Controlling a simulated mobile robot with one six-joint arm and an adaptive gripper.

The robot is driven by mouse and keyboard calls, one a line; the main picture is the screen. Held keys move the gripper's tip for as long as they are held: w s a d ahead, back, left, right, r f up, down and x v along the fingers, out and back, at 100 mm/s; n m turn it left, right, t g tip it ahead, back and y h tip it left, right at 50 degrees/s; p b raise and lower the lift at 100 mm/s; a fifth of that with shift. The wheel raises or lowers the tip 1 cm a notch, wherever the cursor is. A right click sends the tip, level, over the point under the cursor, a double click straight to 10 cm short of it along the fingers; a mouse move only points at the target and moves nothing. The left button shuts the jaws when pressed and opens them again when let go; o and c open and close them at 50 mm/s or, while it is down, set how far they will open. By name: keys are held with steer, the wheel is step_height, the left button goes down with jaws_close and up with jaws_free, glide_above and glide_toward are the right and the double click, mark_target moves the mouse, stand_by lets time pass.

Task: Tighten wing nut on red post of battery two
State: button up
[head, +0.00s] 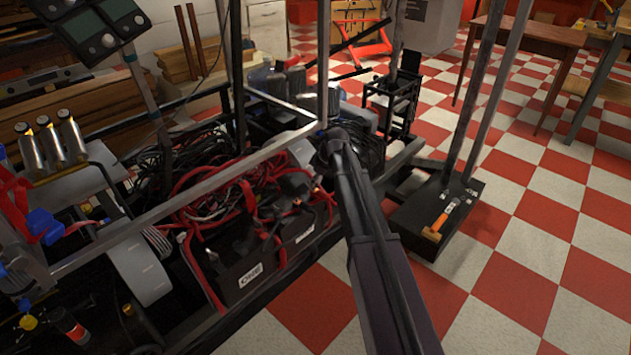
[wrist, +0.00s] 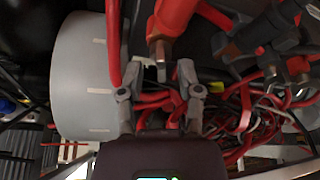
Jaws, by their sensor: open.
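My gripper (wrist: 156,78) is open in the wrist view, its two grey fingers apart. Just beyond the fingertips hangs a red-sleeved cable end (wrist: 172,18) with a dull metal lug. Red cables pass behind and between the fingers; I cannot see anything gripped. In the head view a black battery (head: 245,275) with a white label sits in the frame, and a second black battery (head: 297,240) stands to its right. I cannot tell which is battery two. The wing nut and red post are too small or hidden to pick out. My arm hides part of the area.
A grey cylinder (wrist: 82,75) stands close left of the fingers. Tangled red and black cables (head: 215,185) cover the rig, and metal frame rails (head: 185,205) cross above it. The checkered floor (head: 500,280) is clear.

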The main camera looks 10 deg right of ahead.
jaws_close()
steer(key=shift+d, duration=0.25)
steer(key=shift+a, duration=0.15)
